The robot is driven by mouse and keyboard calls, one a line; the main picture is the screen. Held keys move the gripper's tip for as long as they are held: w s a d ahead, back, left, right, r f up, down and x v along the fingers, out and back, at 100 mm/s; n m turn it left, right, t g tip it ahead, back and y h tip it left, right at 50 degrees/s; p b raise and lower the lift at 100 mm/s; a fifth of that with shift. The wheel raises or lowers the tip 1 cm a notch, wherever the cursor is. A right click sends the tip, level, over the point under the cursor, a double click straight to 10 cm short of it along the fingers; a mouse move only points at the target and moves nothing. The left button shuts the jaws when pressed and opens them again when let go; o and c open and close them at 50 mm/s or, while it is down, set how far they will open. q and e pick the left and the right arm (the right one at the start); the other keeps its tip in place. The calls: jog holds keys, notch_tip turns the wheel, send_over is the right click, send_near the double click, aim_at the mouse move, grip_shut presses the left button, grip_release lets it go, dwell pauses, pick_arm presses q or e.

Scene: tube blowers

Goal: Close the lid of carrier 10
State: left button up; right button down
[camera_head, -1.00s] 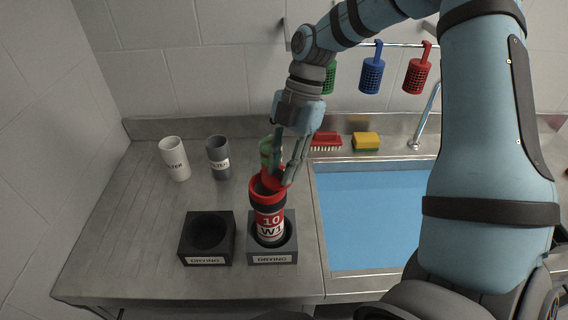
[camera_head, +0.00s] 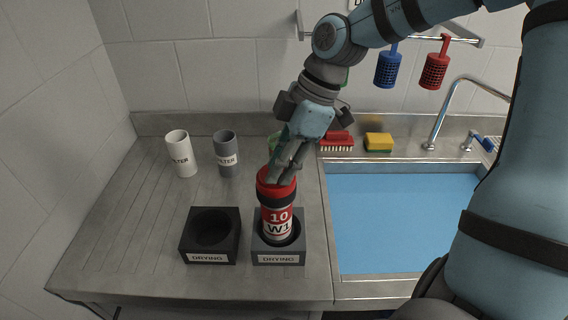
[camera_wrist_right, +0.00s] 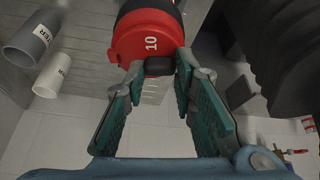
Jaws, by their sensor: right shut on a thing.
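Carrier 10 (camera_head: 277,221) is a red and black cylinder with a white W1 label. It stands slightly tilted in the right drying block (camera_head: 278,258). Its red lid (camera_head: 275,181) lies across the top and looks closed or nearly so; the right wrist view shows the lid's face (camera_wrist_right: 135,42) with a white 10. My right gripper (camera_head: 284,168) is above the carrier, its fingertips shut on the lid's dark tab (camera_wrist_right: 159,65) at the rim. The fingers partly hide the lid in the head view. My left gripper is not in view.
An empty drying block (camera_head: 210,235) sits to the left. A white filter cup (camera_head: 181,153) and a grey one (camera_head: 226,154) stand behind. A green object (camera_head: 274,142) is partly hidden behind my gripper. A red brush (camera_head: 337,141) and yellow sponge (camera_head: 378,142) lie behind the blue sink (camera_head: 400,220).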

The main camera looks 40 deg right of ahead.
jog(key=shift+a+f+m, duration=0.1)
jog(key=shift+m, duration=0.2)
jog(key=c, duration=1.3)
grip_release()
jog(key=shift+w, duration=0.1)
jog(key=v, duration=1.2)
